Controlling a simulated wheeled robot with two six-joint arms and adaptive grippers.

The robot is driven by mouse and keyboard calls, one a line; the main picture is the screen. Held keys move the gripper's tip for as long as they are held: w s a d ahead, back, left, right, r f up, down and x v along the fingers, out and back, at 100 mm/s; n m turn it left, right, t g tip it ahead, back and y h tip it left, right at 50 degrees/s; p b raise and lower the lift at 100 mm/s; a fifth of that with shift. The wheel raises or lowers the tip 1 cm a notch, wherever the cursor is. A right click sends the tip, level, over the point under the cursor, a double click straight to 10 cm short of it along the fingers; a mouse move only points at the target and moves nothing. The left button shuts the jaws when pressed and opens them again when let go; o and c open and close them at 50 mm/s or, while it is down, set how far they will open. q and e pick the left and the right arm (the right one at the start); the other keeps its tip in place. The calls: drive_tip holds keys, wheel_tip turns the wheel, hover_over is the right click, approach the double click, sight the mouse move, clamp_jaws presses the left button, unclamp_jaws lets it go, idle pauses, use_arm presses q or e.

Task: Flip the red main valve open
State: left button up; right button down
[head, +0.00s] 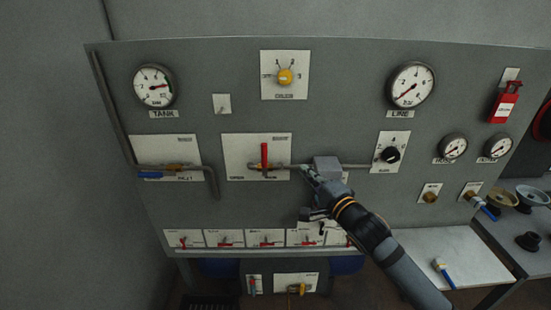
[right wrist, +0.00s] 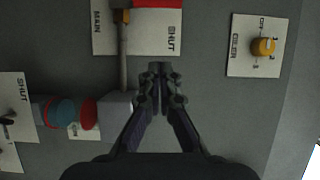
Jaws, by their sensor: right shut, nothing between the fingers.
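The red main valve handle (head: 264,155) stands upright, across a horizontal pipe, on a white plate (head: 238,145) in the middle of the panel. In the right wrist view its red part (right wrist: 155,3) shows at the top edge, beside a plate (right wrist: 145,42) marked MAIN and SHUT. My right gripper (head: 306,172) is just right of the plate, apart from the handle. In the right wrist view its fingertips (right wrist: 160,70) are together with nothing between them. My left gripper is not in view.
A grey box (head: 327,164) on the pipe is close beside my right gripper. A yellow selector knob (head: 285,77) is above, and a black knob (head: 390,155) is to the right. A blue-handled valve (head: 150,174) is at left. Small red valves (head: 266,243) line the panel below.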

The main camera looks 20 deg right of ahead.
sight(264, 160)
drive_tip(key=w+a+p, duration=0.3)
drive_tip(key=w+a, duration=0.2)
drive_tip(key=w, duration=0.5)
drive_tip(key=shift+a, duration=0.3)
drive_tip(key=shift+w, duration=0.1)
drive_tip(key=shift+w, duration=0.1)
